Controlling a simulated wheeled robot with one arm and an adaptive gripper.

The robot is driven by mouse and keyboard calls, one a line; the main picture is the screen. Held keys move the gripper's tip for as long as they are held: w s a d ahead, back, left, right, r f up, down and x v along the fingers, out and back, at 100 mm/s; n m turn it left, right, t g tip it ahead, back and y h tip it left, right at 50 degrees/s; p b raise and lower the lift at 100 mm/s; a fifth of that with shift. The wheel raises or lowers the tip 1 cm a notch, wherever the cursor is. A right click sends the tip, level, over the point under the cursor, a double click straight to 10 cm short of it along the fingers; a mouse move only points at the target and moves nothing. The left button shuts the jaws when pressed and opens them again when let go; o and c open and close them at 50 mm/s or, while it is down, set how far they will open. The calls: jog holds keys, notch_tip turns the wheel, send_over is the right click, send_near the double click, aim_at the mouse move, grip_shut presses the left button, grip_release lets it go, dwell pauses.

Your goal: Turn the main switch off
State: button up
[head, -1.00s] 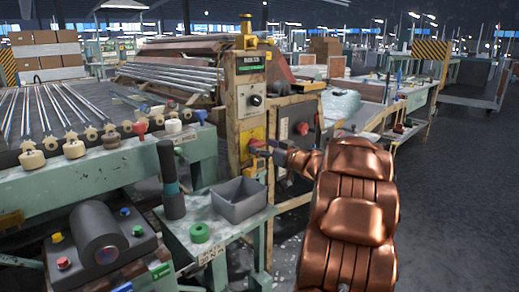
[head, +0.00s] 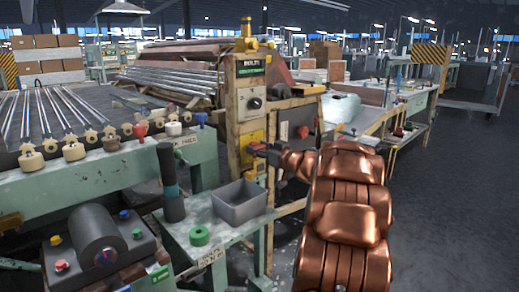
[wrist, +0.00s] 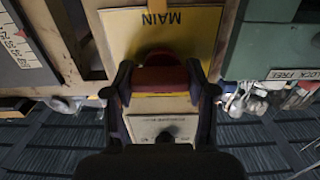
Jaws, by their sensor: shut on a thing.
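The main switch shows in the wrist view as a reddish-brown handle (wrist: 160,78) in front of a yellow plate (wrist: 185,35) lettered MAIN, upside down in that view. My gripper (wrist: 161,88) has one finger on each side of the handle and is shut on it. In the head view my gripper (head: 259,149) is at the yellow plate (head: 251,134) on the worn post. The handle is mostly hidden there by my gripper, and its exact angle is hard to tell.
A black knob (head: 254,103) sits higher on the post, below a green display (head: 249,67). A grey box with a red knob (head: 302,132) is to the right. A grey bin (head: 239,204) stands on the low green table in front. Open floor lies to the right.

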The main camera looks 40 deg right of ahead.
jog(key=shift+c, duration=1.1)
jog(key=n, duration=0.3)
jog(key=shift+n+p, duration=0.4)
jog(key=n+b, duration=0.1)
jog(key=n, duration=0.3)
jog(key=shift+a+n, duration=0.1)
jog(key=shift+n, duration=0.2)
jog(key=n+b, duration=0.2)
jog(key=n, duration=0.2)
jog(key=shift+n, duration=0.3)
jog(key=shift+a+n+b, duration=0.1)
jog(key=shift+n+b, duration=1.4)
jog(key=shift+n, duration=1)
